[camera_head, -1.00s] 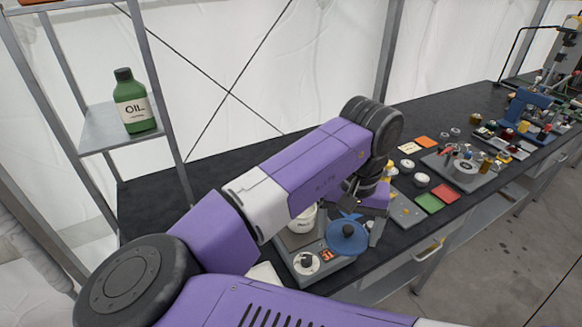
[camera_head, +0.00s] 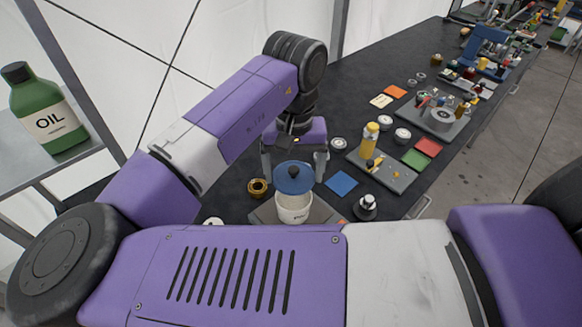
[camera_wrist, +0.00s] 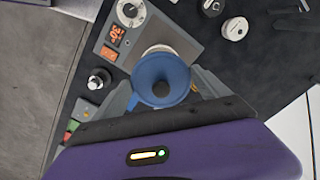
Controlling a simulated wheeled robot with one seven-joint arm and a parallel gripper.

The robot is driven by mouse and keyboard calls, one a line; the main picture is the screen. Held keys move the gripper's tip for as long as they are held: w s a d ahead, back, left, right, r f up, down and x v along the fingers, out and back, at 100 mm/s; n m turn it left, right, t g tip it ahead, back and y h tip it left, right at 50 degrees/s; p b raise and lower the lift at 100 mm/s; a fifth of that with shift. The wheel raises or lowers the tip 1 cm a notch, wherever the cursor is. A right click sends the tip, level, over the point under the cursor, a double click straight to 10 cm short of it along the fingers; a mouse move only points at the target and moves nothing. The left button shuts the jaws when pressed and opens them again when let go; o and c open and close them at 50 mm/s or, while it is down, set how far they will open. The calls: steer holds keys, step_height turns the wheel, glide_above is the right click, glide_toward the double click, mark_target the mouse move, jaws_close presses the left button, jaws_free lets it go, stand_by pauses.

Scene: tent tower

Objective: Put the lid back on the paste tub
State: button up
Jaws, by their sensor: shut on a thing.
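The blue lid (camera_head: 294,183) with its dark knob is in my gripper (camera_head: 293,166), between the two grey fingers. It also shows in the wrist view (camera_wrist: 163,94), facing the camera. The white paste tub (camera_head: 294,210) stands upright below the lid in the head view, partly hidden by it and by my arm. In the wrist view only part of the tub's pale rim (camera_wrist: 158,48) shows past the lid's upper edge. The lid overlaps the tub's far side in the head view. I cannot tell how large the gap between them is.
The tub stands on a grey device (camera_wrist: 185,18) with a dial and an orange display. A silver-black knobbed item (camera_head: 366,203) stands to its right and a brass ring (camera_head: 258,187) to its left. A tray with a yellow bottle (camera_head: 370,137) is farther back.

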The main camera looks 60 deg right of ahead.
steer(key=shift+f+b, duration=2.05)
steer(key=shift+f, duration=0.75)
steer(key=shift+p, duration=0.4)
steer(key=shift+a+f+p, duration=0.1)
steer(key=shift+f+p, duration=0.05)
steer(key=shift+p, duration=0.2)
stand_by(0.7)
steer(key=o, duration=1.1)
steer(key=shift+o, duration=0.2)
steer(key=shift+r+p, duration=3.4)
steer(key=shift+r, duration=0.15)
